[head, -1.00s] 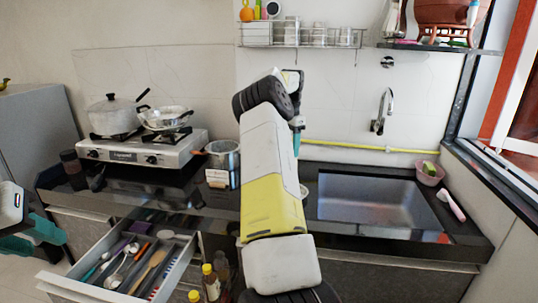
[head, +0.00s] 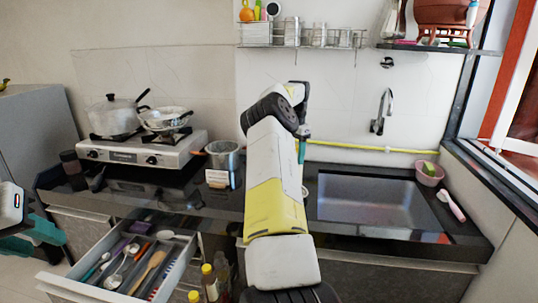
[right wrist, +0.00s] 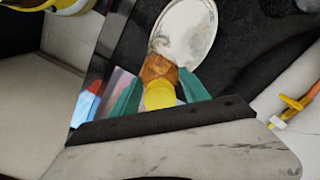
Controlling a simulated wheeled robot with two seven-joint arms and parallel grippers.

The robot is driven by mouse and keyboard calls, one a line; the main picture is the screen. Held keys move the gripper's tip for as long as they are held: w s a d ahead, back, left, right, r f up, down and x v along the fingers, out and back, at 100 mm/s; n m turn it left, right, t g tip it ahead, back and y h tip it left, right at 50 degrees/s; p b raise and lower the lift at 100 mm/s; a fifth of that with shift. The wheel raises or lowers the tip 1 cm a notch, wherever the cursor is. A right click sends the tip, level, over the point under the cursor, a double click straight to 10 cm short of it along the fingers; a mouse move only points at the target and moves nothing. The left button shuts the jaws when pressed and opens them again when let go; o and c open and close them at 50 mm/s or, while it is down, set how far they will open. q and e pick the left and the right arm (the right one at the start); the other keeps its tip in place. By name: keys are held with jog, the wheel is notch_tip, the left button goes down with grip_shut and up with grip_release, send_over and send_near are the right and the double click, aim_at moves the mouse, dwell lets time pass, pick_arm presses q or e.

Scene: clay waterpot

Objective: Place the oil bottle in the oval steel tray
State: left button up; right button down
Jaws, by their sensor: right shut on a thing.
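The oil bottle, with a yellow cap (right wrist: 160,95) and a brown body, is between the teal fingers of my right gripper (right wrist: 160,78) in the right wrist view. The gripper is shut on it. The oval steel tray (right wrist: 185,30) lies on the dark counter just beyond the bottle; whether they touch I cannot tell. In the head view my right arm hides the bottle and tray, and only a bit of my right gripper (head: 302,150) shows. My left gripper (head: 35,238) is at the left edge, its teal fingers apart and empty, away from the counter.
An open drawer (head: 75,285) with cutlery juts out at the front left. Yellow-capped bottles (head: 209,285) stand beside it. A steel pot (head: 222,165), a gas stove (head: 140,150) with pans and a sink (head: 365,200) line the counter. A wire shelf (head: 300,38) hangs above.

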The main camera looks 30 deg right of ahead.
jog(key=shift+f, duration=0.5)
jog(key=c, duration=0.6)
grip_release()
jog(key=shift+f, duration=0.1)
jog(key=shift+o, duration=0.2)
